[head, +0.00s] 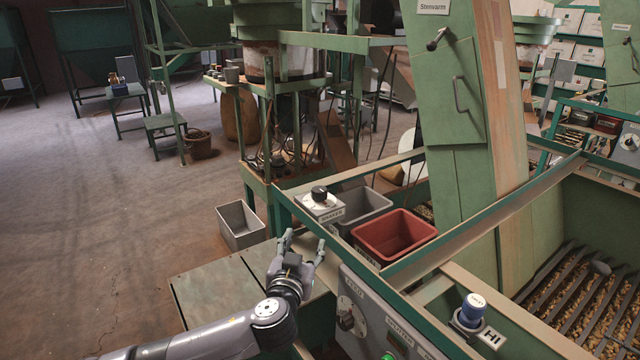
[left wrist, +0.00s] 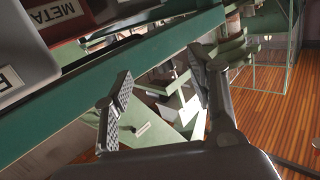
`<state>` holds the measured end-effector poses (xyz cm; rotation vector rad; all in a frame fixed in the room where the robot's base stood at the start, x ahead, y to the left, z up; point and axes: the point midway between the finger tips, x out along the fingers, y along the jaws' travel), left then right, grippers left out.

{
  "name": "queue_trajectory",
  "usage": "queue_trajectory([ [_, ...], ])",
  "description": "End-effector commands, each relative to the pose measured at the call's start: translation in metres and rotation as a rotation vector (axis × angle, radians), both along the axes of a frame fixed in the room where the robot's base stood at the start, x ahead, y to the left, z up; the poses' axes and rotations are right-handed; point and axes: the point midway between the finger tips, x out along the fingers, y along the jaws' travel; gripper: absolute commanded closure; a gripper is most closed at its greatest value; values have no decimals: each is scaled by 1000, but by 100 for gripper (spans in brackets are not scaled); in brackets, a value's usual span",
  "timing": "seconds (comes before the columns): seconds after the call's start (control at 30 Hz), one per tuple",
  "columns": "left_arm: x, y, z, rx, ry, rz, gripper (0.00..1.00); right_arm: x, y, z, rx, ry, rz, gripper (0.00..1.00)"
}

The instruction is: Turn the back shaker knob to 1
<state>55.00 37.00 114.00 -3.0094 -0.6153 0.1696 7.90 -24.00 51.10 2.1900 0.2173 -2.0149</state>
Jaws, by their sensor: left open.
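A black knob (head: 319,192) sits on top of a light grey box marked like "SHAKER" (head: 320,207), at the back end of the green frame in the head view. The knob's exact setting is too small to read. My left gripper (head: 303,242) is in front of and below this box, apart from it, its two fingers spread and empty. In the left wrist view the open fingers (left wrist: 160,72) are beside a green rail, with nothing between them; the knob does not show there. My right gripper is not in view.
A green rail (left wrist: 150,68) runs close beside the fingers. A grey bin (head: 362,205) and a red bin (head: 395,234) stand beyond it. A front panel (head: 368,325) carries another dark knob (head: 346,319) and a lit green button (head: 389,356).

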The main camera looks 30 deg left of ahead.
Motion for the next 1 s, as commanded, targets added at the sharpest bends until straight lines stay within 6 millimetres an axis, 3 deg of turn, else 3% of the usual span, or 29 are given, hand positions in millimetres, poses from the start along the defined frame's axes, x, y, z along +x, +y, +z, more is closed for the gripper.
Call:
queue_trajectory([
  [0.03,-4,-5,23,-10,-46,-6,48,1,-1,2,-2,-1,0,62],
  [0.1,-9,-9,41,-26,-91,-9,48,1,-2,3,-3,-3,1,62],
  [0.2,-9,-11,54,-37,-122,-11,48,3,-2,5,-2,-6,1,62],
  [0.37,7,-4,58,-38,-126,-8,48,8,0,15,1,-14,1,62],
  [1.0,119,43,58,-40,-124,-7,48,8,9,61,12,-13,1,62],
])
